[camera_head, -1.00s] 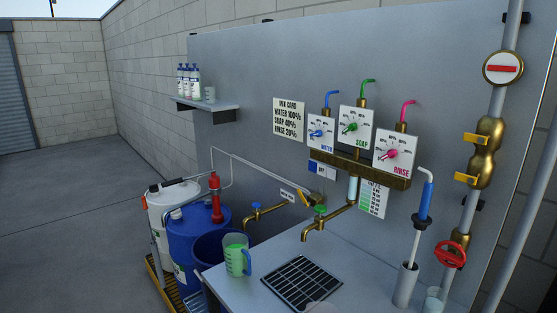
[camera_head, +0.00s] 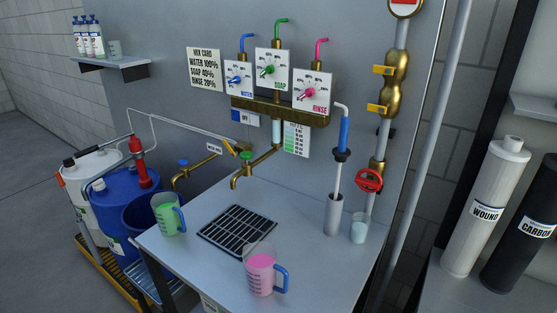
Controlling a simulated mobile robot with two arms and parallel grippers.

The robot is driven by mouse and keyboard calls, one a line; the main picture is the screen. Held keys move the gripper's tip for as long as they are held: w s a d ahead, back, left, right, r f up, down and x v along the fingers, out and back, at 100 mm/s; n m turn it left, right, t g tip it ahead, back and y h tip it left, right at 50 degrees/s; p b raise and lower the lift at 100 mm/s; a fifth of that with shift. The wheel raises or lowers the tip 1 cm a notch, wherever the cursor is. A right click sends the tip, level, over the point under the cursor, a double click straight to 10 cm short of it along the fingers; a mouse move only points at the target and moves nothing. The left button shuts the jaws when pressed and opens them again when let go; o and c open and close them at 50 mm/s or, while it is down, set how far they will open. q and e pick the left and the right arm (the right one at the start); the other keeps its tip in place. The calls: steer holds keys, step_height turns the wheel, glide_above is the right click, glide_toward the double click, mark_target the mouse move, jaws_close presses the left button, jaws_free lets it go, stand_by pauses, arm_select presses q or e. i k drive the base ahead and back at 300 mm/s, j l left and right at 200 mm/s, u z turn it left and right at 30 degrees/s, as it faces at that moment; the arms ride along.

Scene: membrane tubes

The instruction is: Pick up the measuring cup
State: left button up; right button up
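Two measuring cups stand upright on the grey bench (camera_head: 205,266). One measuring cup (camera_head: 168,216) holds green liquid and has a blue handle on its right; it stands at the bench's left edge. The other measuring cup (camera_head: 262,272) holds pink liquid and also has a blue handle on its right; it stands near the front edge, in front of the black drain grate (camera_head: 237,231). Neither of my grippers shows in the head view.
Brass taps (camera_head: 243,170) reach over the bench behind the grate. A grey holder (camera_head: 334,215) with a blue-handled probe and a small clear beaker (camera_head: 359,228) stand at the right. Filter cartridges (camera_head: 486,205) stand far right.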

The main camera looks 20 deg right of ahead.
mark_target(361, 222)
steer(key=z, duration=0.75)
